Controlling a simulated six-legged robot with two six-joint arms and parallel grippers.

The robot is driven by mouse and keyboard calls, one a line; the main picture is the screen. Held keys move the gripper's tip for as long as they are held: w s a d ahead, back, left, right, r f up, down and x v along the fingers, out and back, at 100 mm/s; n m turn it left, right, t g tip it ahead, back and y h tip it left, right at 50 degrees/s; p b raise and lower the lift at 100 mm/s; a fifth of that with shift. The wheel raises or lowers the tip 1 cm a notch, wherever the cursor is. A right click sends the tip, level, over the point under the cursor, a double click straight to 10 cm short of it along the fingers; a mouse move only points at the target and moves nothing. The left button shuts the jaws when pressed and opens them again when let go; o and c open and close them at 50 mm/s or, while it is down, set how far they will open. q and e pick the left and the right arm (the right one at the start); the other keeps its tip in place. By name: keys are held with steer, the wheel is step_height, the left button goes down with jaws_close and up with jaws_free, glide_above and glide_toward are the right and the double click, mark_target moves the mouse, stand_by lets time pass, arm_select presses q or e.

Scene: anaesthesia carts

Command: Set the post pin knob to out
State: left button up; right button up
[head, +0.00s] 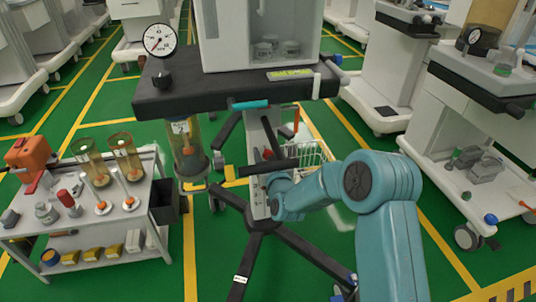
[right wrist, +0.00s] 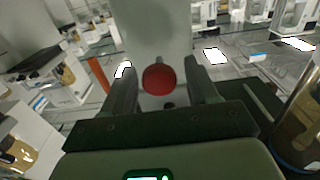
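The post pin knob is a round red knob (right wrist: 158,79) on the pale upright post (right wrist: 156,28) in the right wrist view. In the head view it shows as a small red spot (head: 267,154) on the post under the middle cart's dark top. My right gripper (right wrist: 160,72) is open, with one dark finger on each side of the knob and gaps visible between. How deep the knob lies between the fingers is hard to tell. In the head view my teal right arm reaches in from the lower right to the post. My left gripper is not in view.
The middle cart's dark worktop (head: 230,95) overhangs the post, with a bronze canister (head: 187,150) hanging at left. Dark base legs (head: 300,250) spread below. A white trolley (head: 130,215) with bottles stands left, another cart (head: 470,75) right. Green floor lies open between.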

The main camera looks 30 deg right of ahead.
steer(key=p+v, duration=0.2)
steer(key=v, duration=1.4)
steer(key=shift+s+p, duration=0.15)
steer(key=shift+p, duration=0.15)
